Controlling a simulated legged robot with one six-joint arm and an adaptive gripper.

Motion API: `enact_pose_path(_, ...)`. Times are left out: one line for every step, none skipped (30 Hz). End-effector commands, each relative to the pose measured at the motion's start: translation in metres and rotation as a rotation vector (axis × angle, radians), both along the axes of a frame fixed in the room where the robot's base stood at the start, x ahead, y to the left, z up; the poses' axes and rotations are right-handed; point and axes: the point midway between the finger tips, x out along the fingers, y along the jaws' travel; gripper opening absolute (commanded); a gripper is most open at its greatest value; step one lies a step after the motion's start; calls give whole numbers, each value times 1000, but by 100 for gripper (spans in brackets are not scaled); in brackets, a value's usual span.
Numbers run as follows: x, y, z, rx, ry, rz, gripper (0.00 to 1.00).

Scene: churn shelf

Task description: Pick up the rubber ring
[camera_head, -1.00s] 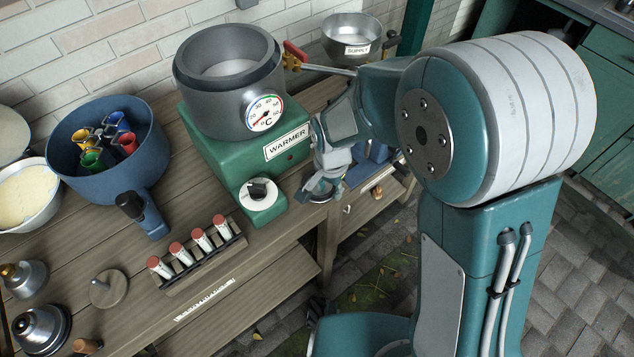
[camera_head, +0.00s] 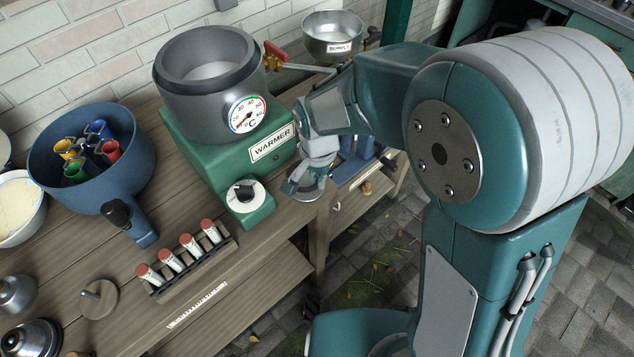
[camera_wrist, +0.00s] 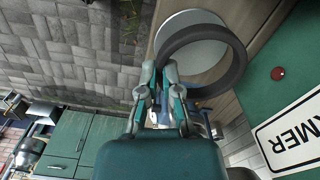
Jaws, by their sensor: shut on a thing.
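The rubber ring is a dark grey band (camera_wrist: 238,72) in the wrist view. My gripper (camera_wrist: 160,78) is shut on the near left part of its rim. A round pale disc (camera_wrist: 188,28) shows through and beyond the ring, off-centre from it. I cannot tell whether the ring still touches the disc. In the head view my gripper (camera_head: 308,183) is low at the bench's front right corner, beside the green warmer (camera_head: 218,180). The ring is too small and hidden there to make out clearly.
The warmer carries a large grey pot (camera_head: 210,95) with a dial. A blue pot (camera_head: 85,190) with coloured cups stands left. A rack of red-capped tubes (camera_head: 195,265) is near the front edge. A metal supply bowl (camera_head: 335,45) stands behind. Paved floor lies right of the bench.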

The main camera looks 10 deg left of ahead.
Motion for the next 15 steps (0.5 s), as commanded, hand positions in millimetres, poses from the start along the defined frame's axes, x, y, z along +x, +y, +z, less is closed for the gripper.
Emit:
enact_pose_path(-8,2,10,2,-4,5,0)
enact_pose_path(-14,3,16,2,-4,5,0)
enact_pose_path(-20,4,25,3,-6,5,0)
enact_pose_path(-25,5,31,3,-6,5,0)
enact_pose_path(-31,6,37,3,-5,6,0)
enact_pose_path(-38,7,46,2,-4,6,0)
enact_pose_path(-43,8,52,3,-6,5,0)
enact_pose_path(-51,9,56,2,-3,8,0)
enact_pose_path(-62,10,60,1,-2,8,0)
enact_pose_path(-70,11,63,2,-3,8,0)
enact_pose_path(-77,13,66,2,-3,8,0)
enact_pose_path(-86,14,70,1,-1,8,0)
enact_pose_path(-92,14,73,1,-3,7,0)
enact_pose_path(-98,16,75,1,-2,8,0)
enact_pose_path(-105,16,78,1,-2,7,0)
